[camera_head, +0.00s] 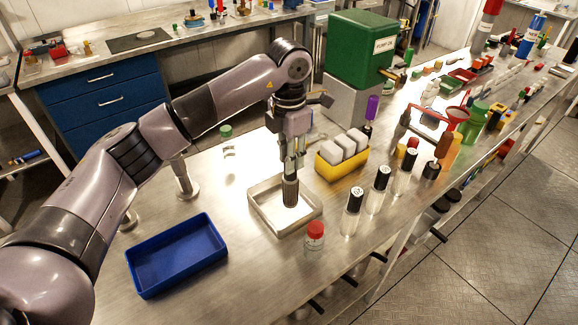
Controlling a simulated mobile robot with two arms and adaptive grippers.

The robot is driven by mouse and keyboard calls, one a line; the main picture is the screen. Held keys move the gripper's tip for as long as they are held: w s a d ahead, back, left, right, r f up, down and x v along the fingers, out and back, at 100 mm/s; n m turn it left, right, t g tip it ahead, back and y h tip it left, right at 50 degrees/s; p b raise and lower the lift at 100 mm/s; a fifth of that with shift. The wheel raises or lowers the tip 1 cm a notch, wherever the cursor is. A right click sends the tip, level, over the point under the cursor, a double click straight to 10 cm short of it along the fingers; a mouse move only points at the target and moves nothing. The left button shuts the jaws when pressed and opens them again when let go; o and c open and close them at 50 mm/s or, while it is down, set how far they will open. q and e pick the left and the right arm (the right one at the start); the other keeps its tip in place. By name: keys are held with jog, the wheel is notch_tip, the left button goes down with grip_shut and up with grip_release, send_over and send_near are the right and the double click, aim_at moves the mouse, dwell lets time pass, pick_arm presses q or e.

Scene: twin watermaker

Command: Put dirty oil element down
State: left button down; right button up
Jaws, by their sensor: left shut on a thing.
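My left gripper (293,158) points straight down over a shallow pale metal tray (270,228) on the steel bench. It is shut on a dark cylindrical element (290,191), which hangs upright from the fingers. The element's lower end is inside the tray's outline; I cannot tell whether it touches the tray floor. My right gripper does not show.
A blue tray (178,254) lies empty to the left. A red-capped jar (314,238) stands just in front of the metal tray. Black-capped bottles (352,212) and a yellow box with white blocks (341,166) stand to the right. A green box (360,48) is behind.

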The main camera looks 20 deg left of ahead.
aim_at(290, 182)
pick_arm(q)
notch_tip(290, 182, down, 4)
jog(key=shift+f+p, duration=0.1)
jog(key=shift+p, duration=0.5)
jog(key=shift+f, duration=0.25)
jog(key=c, duration=1.7)
grip_release()
jog(key=o, duration=0.4)
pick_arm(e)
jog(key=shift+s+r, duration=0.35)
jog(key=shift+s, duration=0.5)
